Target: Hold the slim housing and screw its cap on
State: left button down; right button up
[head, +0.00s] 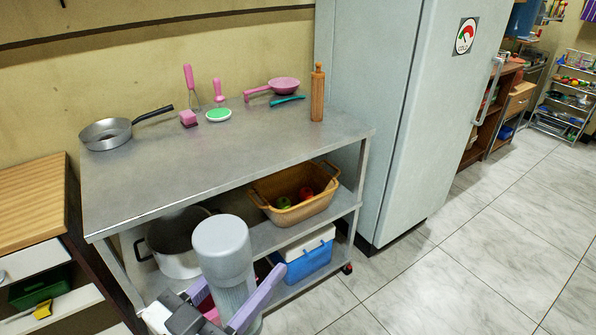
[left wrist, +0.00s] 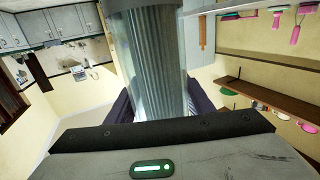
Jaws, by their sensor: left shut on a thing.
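The slim housing (head: 236,292) is a clear cylinder with a ribbed grey core, at the bottom centre of the head view. It stands roughly upright, slightly tilted. A smooth grey cap (head: 221,240) covers its upper end; I cannot tell how tightly it sits. My left gripper (head: 238,297), with purple fingers, is shut around the housing below the cap. In the left wrist view the ribbed housing (left wrist: 150,62) runs between the dark purple fingers (left wrist: 160,105), and its ends are out of view. My right gripper is not in view.
A steel cart (head: 240,145) stands behind the housing, with a pan (head: 107,133), pink utensils and a rolling pin (head: 317,95) on top. Its shelves hold a basket (head: 292,212), a pot and a blue cooler (head: 306,264). A fridge (head: 395,110) stands right; floor is clear there.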

pick_arm(q)
jog(key=s+a+f+n+t+y, duration=0.1)
jog(key=s+a+n+y, duration=0.1)
jog(key=a, duration=0.4)
jog(key=s+a+f+n+t+y, duration=0.1)
jog(key=a+n+y, duration=0.3)
jog(key=a+y, duration=0.3)
jog(key=shift+s+a+f+t+y, duration=0.15)
jog(key=shift+s+a+t+y, duration=0.15)
jog(key=shift+s+t, duration=0.1)
